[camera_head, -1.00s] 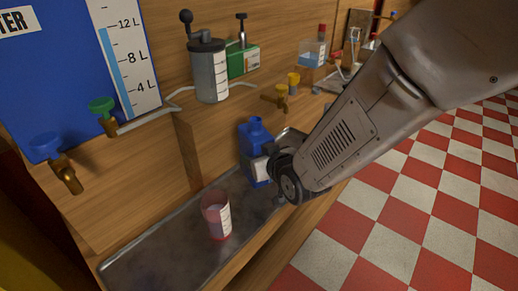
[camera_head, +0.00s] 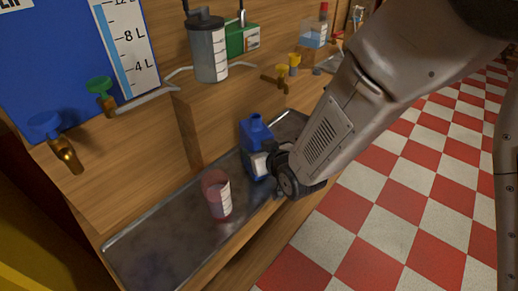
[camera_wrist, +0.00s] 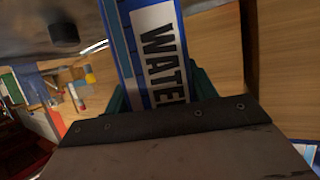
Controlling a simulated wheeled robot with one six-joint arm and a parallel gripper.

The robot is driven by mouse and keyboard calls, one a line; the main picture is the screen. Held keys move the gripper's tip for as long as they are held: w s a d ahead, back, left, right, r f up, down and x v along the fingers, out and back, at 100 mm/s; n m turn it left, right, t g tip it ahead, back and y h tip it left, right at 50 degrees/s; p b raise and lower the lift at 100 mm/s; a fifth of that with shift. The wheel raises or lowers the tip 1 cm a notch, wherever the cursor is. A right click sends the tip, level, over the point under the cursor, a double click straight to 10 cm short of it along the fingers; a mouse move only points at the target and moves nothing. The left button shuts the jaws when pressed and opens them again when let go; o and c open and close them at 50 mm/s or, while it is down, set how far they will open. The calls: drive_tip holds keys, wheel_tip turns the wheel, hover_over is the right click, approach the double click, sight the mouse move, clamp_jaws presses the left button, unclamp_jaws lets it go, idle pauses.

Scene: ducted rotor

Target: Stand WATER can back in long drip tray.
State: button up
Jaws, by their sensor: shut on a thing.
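The blue WATER can (camera_head: 255,138) stands about upright over the right part of the long drip tray (camera_head: 155,236) in the head view. Its base is partly behind my gripper, and I cannot tell whether it touches the tray. My gripper (camera_head: 272,163) is shut on the can from the front right. In the wrist view the can's white label reading WATER (camera_wrist: 160,55) fills the middle, between the green fingers of my gripper (camera_wrist: 160,92).
Brass taps with blue (camera_head: 62,145) and green (camera_head: 101,98) knobs jut out above the tray's left. A grey hand-pump canister (camera_head: 207,48) stands on the ledge above. The tray's left end is clear.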

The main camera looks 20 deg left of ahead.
drive_tip(key=shift+f, duration=0.6)
drive_tip(key=o, duration=1.6)
drive_tip(key=shift+o, duration=0.2)
drive_tip(key=shift+s, duration=0.1)
